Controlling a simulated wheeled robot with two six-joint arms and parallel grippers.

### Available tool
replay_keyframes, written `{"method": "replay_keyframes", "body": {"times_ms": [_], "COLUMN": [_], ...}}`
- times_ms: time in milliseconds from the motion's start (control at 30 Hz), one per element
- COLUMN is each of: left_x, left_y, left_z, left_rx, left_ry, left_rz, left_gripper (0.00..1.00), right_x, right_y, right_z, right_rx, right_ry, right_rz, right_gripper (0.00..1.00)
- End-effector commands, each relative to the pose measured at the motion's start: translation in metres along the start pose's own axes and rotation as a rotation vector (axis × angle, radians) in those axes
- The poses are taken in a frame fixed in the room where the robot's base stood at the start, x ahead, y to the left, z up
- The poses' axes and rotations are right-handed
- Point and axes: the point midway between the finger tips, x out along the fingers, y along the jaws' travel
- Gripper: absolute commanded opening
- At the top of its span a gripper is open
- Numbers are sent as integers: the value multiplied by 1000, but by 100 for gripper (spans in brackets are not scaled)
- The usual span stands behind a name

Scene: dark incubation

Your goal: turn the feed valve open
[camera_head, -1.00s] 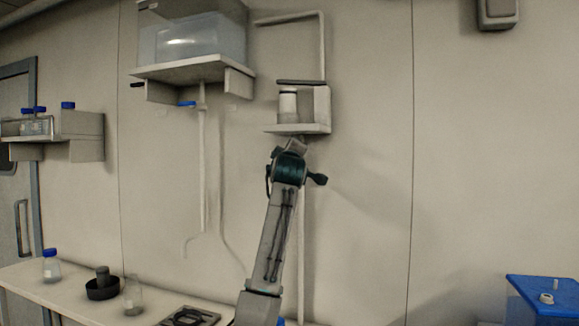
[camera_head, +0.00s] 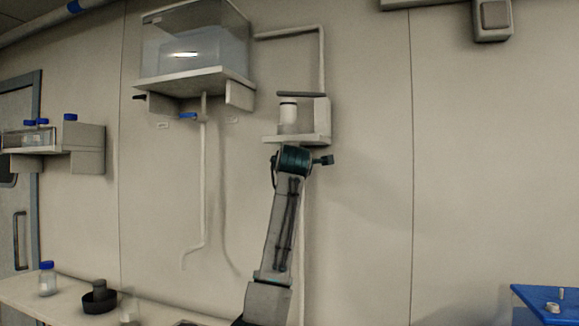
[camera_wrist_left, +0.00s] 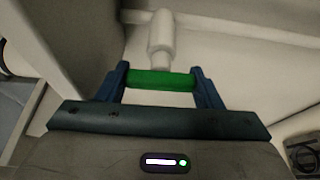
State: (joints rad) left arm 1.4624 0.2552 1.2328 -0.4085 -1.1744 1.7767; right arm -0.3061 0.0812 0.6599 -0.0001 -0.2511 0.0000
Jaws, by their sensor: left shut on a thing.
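My left gripper (camera_wrist_left: 159,76) is shut on a green handle bar (camera_wrist_left: 160,82) in the left wrist view, one blue finger at each end. A white cylindrical fitting (camera_wrist_left: 162,34) stands just beyond the bar, seemingly joined to it. In the head view my left arm reaches up to the underside of a small wall shelf (camera_head: 276,138); its wrist hides the fingers and the green handle. Another valve with a blue lever (camera_head: 188,116) sits on the pipe below the clear tank (camera_head: 200,50). My right gripper is not in view.
A white jar (camera_head: 288,117) stands on the small shelf. A pale pipe (camera_head: 323,60) rises beside it. A bench (camera_head: 30,295) at lower left holds a blue-capped bottle (camera_head: 47,280) and a dark bowl (camera_head: 99,302). A blue-topped box (camera_head: 550,300) is at lower right. The wall between is clear.

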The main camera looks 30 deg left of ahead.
Motion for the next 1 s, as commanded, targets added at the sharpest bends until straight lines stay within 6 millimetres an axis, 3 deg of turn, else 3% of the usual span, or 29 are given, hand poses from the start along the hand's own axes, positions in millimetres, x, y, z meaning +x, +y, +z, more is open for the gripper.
{"method": "replay_keyframes", "body": {"times_ms": [367,400,500,1000], "left_x": [0,0,0,0], "left_y": [-1,-1,-1,0], "left_z": [1,1,1,0], "left_rx": [-6,-6,-5,15], "left_ry": [-1,-1,-1,0], "left_rz": [-4,-4,-3,6], "left_gripper": [37,64,82,82], "right_x": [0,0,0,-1], "right_y": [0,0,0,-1], "right_z": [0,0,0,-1], "right_rx": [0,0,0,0], "right_ry": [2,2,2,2], "right_rz": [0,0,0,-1], "right_gripper": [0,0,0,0]}}
